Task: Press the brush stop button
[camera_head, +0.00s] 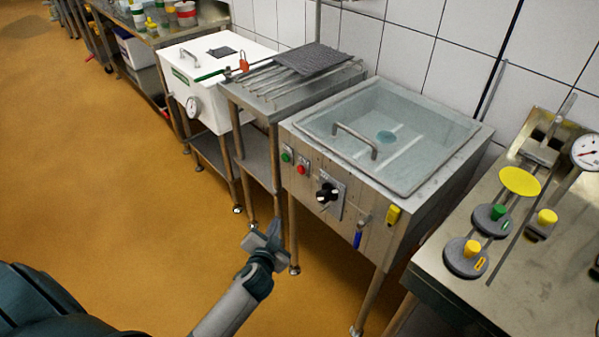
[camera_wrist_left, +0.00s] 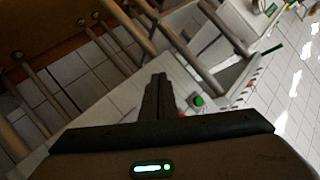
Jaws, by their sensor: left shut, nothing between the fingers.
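The steel washing basin (camera_head: 330,165) has a front panel with a green button (camera_head: 286,156) on the left and a red button (camera_head: 302,169), likely the brush stop, just right of it. My left gripper (camera_head: 268,236) is shut and empty, in front of and below the panel, apart from both buttons. In the left wrist view the shut fingers (camera_wrist_left: 158,92) show in the middle, with the green button (camera_wrist_left: 198,101) just to their right. A trace of red shows beside the fingers, mostly hidden. My right gripper is not in view.
A black rotary knob (camera_head: 328,192), a blue-handled valve (camera_head: 358,238) and a yellow box (camera_head: 393,215) sit further right on the panel. A steel rack table (camera_head: 262,98) stands left of the basin. The floor (camera_head: 130,190) in front is clear.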

